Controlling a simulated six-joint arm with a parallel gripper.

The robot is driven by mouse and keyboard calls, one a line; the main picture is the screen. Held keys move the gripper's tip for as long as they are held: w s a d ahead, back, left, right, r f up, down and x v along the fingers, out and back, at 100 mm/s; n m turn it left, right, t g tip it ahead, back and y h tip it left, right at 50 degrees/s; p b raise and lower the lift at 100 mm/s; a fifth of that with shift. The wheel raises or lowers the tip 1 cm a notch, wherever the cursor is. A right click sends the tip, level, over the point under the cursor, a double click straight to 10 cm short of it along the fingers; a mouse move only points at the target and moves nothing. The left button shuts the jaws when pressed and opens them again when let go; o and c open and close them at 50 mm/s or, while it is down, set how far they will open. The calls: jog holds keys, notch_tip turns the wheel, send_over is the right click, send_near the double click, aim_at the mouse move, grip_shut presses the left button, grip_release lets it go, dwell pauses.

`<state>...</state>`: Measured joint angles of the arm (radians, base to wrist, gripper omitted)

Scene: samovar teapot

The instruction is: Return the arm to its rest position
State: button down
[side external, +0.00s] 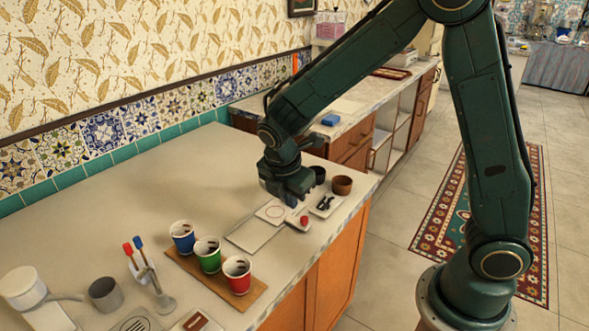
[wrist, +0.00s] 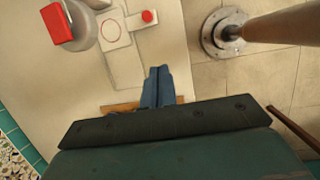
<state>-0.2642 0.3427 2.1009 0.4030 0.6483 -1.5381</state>
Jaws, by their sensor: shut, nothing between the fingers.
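My gripper (side external: 290,203) hangs over the counter in the side view, close to the square plate with a ring mark (side external: 274,212). In the wrist view my gripper's blue fingers (wrist: 158,72) are together, with nothing between them. The ringed plate (wrist: 114,29) and a red button (wrist: 148,16) lie beyond the fingertips there. The red button also shows in the side view (side external: 304,221). A pale rounded object with a red square top (wrist: 57,23) stands at the upper left of the wrist view. I cannot tell what it is.
Blue (side external: 182,237), green (side external: 207,254) and red (side external: 237,274) cups stand on a wooden board (side external: 248,300). A brown bowl (side external: 342,184) and a dark cup (side external: 318,174) stand behind my gripper. The counter (side external: 130,190) is clear toward the tiled wall.

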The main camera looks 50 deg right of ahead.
jog(key=s+r+m+t+y, duration=0.1)
jog(key=s+r+m+t, duration=0.1)
jog(key=s+r+m, duration=0.5)
jog(key=s+d+r+m+t+y, duration=0.1)
jog(key=s+r+m+t+y, duration=0.1)
jog(key=s+r+m, duration=0.6)
jog(key=shift+s+d+r+m+t, duration=0.25)
jog(key=shift+s+m, duration=1.15)
jog(key=shift+s, duration=1.3)
